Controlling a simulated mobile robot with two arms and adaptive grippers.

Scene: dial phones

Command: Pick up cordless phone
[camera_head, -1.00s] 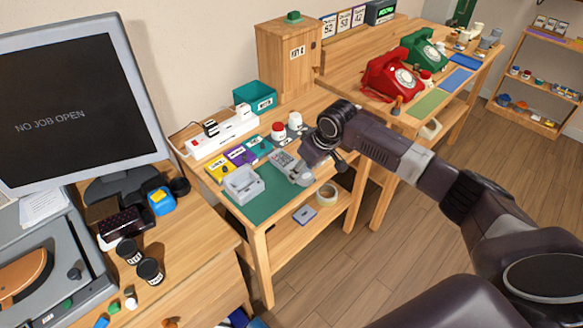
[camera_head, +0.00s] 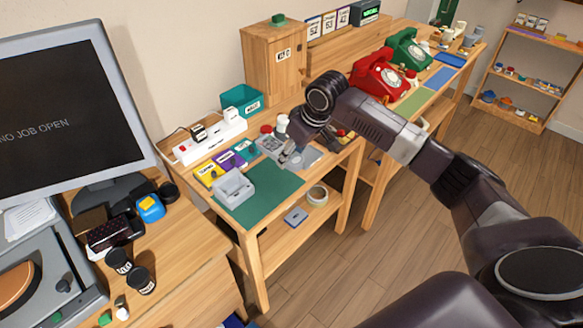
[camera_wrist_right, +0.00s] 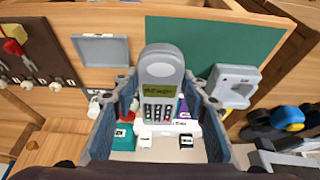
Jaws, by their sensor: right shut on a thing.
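The grey cordless phone (camera_wrist_right: 161,72), with a greenish screen and dark keys, is between the fingers of my right gripper (camera_wrist_right: 160,84) in the wrist view. The gripper is shut on it, and the phone appears raised above the bench. In the head view my right gripper (camera_head: 288,156) is over the back of the green mat, with the phone (camera_head: 269,146) partly hidden at its fingers. A light grey cradle (camera_head: 233,188) sits empty on the mat's left side; it also shows in the wrist view (camera_wrist_right: 234,84). My left gripper is not in view.
The green mat (camera_head: 262,199) is largely bare. A flat grey tray (camera_wrist_right: 101,50) lies by it. Yellow, purple and teal boxes, a white power strip (camera_head: 210,139) and a teal bin (camera_head: 242,100) stand behind. Red (camera_head: 379,75) and green (camera_head: 409,49) dial phones stand right.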

